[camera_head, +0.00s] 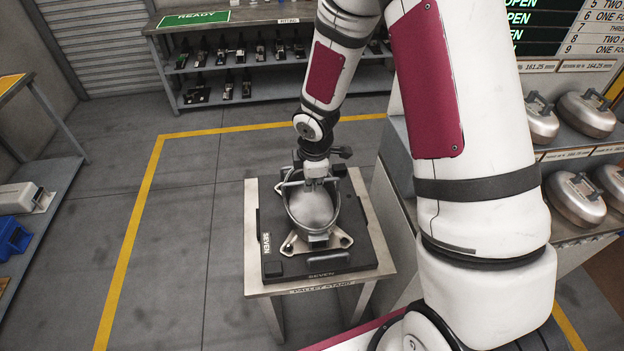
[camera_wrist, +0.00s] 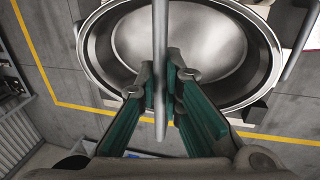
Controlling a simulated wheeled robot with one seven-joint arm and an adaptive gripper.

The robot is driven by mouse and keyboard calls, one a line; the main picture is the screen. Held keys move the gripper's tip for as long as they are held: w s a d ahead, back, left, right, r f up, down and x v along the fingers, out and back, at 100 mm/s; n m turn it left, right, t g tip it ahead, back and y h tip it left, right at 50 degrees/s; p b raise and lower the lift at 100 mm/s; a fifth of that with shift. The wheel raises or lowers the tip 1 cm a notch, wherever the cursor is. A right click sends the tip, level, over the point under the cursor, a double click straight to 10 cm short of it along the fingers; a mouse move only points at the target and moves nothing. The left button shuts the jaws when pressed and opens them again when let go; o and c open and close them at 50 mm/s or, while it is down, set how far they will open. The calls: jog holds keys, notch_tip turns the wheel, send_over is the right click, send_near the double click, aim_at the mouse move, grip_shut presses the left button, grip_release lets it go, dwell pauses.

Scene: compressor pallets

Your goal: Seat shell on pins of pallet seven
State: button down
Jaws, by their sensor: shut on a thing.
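The shell (camera_head: 312,207) is a grey metal bowl with a raised rim, over the pallet in the head view. In the wrist view, the shell (camera_wrist: 185,45) shows its open inside, with a thin bar (camera_wrist: 160,30) across it. My gripper (camera_head: 316,182) is above the shell's far part; in the wrist view, the green-padded fingers of my gripper (camera_wrist: 160,88) are shut on this bar. Pallet seven (camera_head: 300,268) is a dark plate marked SEVEN. A pale bracket (camera_head: 291,244) shows under the shell. The pins are hidden, and I cannot tell whether the shell touches down.
The pallet lies on a pale pallet stand (camera_head: 372,272). Shelves with several other shells (camera_head: 587,115) stand close on the right. A bench (camera_head: 235,85) with dark parts is at the back. Open floor (camera_head: 180,230) with yellow lines lies left of the stand.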

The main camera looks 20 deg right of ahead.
jog(key=shift+w, duration=0.1)
jog(key=c, duration=1.7)
grip_release()
jog(key=shift+o, duration=0.2)
jog(key=shift+f, duration=0.1)
jog(key=v, duration=1.2)
jog(key=shift+a, duration=0.1)
jog(key=s+d+r+m+t+h, duration=0.1)
jog(key=s+r+m, duration=0.3)
jog(key=r, duration=0.3)
jog(key=s+d+r+m+h, duration=0.1)
jog(key=s+r+m, duration=0.25)
jog(key=r, duration=0.35)
jog(key=s+a+r+m+t+y, duration=0.1)
jog(key=s+r+m, duration=0.2)
jog(key=s, duration=0.4)
jog(key=s+r+m+t+y, duration=0.1)
jog(key=s+r+m, duration=0.3)
jog(key=s+m, duration=0.1)
jog(key=shift+s+a, duration=0.4)
jog(key=shift+s, duration=0.45)
